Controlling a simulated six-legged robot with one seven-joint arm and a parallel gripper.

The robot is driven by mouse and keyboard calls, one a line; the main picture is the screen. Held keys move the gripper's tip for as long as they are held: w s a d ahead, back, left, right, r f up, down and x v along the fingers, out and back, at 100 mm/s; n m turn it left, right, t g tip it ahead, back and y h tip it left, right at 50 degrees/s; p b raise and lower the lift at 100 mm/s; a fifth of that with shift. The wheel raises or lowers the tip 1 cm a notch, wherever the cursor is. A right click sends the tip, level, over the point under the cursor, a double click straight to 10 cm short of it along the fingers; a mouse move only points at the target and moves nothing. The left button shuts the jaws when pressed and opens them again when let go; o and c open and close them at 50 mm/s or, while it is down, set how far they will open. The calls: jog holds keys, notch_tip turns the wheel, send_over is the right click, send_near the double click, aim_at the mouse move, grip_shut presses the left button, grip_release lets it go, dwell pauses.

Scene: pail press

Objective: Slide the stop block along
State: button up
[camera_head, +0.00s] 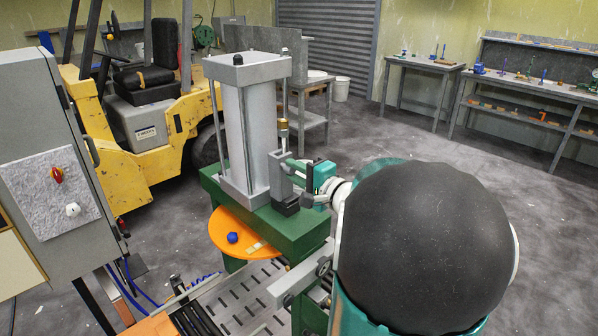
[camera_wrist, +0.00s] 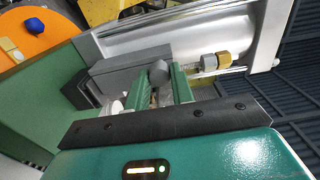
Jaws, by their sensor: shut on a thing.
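The stop block (camera_head: 280,178) is a grey upright block with a dark foot, standing on the green press bed beside the press column. In the wrist view the stop block (camera_wrist: 125,68) lies just beyond my fingers, its dark foot to the left. My gripper (camera_head: 297,168) is at the block's right side. In the wrist view my gripper (camera_wrist: 160,80) has its two green fingers closed around a short grey round knob (camera_wrist: 158,73) at the block. The join of knob and block is partly hidden by the fingers.
The press column (camera_head: 245,130) with its rods stands close behind the block. An orange disc (camera_head: 225,243) with a blue knob sits below the green bed (camera_head: 290,228). A grey control cabinet (camera_head: 45,150) is at left, a yellow forklift (camera_head: 120,165) behind. Floor at right is clear.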

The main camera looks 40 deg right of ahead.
jog(key=shift+a, duration=2.05)
jog(key=o, duration=1)
jog(key=shift+s, duration=0.1)
